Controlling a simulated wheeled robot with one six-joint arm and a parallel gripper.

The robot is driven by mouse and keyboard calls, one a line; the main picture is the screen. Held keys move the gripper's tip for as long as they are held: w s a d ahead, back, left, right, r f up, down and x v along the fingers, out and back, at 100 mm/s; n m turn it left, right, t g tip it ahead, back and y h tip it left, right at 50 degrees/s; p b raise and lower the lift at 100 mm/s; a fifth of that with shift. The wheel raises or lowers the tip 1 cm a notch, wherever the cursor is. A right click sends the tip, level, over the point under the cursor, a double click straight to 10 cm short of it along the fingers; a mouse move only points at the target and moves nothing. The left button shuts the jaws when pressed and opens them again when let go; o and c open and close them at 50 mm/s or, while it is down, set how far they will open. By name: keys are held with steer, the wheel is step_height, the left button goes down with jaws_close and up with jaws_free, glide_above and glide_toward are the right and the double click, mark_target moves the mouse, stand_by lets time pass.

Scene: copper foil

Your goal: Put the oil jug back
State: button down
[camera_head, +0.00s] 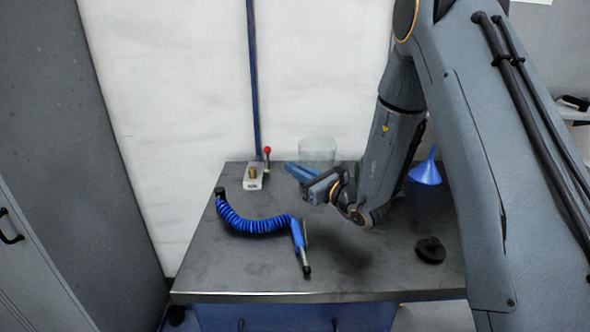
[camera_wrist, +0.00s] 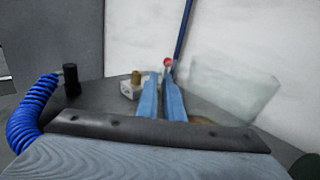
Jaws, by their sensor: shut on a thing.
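The oil jug (camera_head: 317,149) looks like a clear, see-through vessel at the back edge of the table, just behind my gripper. It also shows in the wrist view (camera_wrist: 235,88), right of the fingers, leaning in the picture, with a brownish patch low down. My gripper (camera_head: 294,171) is low over the back of the table, its blue fingers pointing left. In the wrist view the fingers (camera_wrist: 164,85) are close together. The gripper is shut on the jug, but the exact grip point is hard to see. I cannot tell whether the jug touches the table.
A grey metal table (camera_head: 250,270) carries a coiled blue air hose (camera_head: 255,224) at the front left. A small block with a red-knobbed lever (camera_head: 254,177) is left of my gripper. A blue funnel (camera_head: 426,170) and a black round piece (camera_head: 431,250) are to the right.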

steer(key=shift+f, duration=0.15)
steer(key=c, duration=1.9)
jaws_free()
steer(key=shift+s+d+r, duration=0.15)
steer(key=shift+r, duration=0.05)
steer(key=b+v, duration=0.2)
steer(key=v, duration=0.9)
steer(key=shift+s+d, duration=0.2)
steer(key=shift+s, duration=0.05)
steer(key=shift+a, duration=0.1)
